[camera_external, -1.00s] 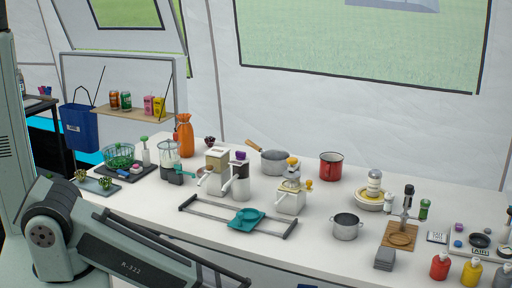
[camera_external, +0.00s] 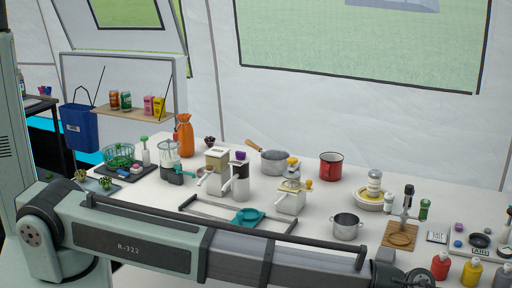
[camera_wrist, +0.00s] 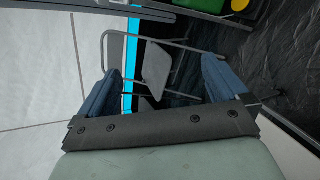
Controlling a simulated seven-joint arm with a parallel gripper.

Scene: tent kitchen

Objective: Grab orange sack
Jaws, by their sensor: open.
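The orange sack (camera_external: 184,137) stands upright at the back left of the white table, its neck gathered at the top. It is not visible in the wrist view. My gripper (camera_wrist: 161,80) shows in the wrist view with its two blue fingers wide apart and nothing between them. In the external view my arm stretches across the front of the table to the lower right, far from the sack. The gripper itself cannot be made out there.
A glass blender (camera_external: 169,158) stands just in front of the sack, and a beige grinder (camera_external: 217,160) is to its right. A grey pan (camera_external: 275,163) and a red pot (camera_external: 331,167) stand further right. A folding chair (camera_wrist: 155,70) shows beyond my fingers.

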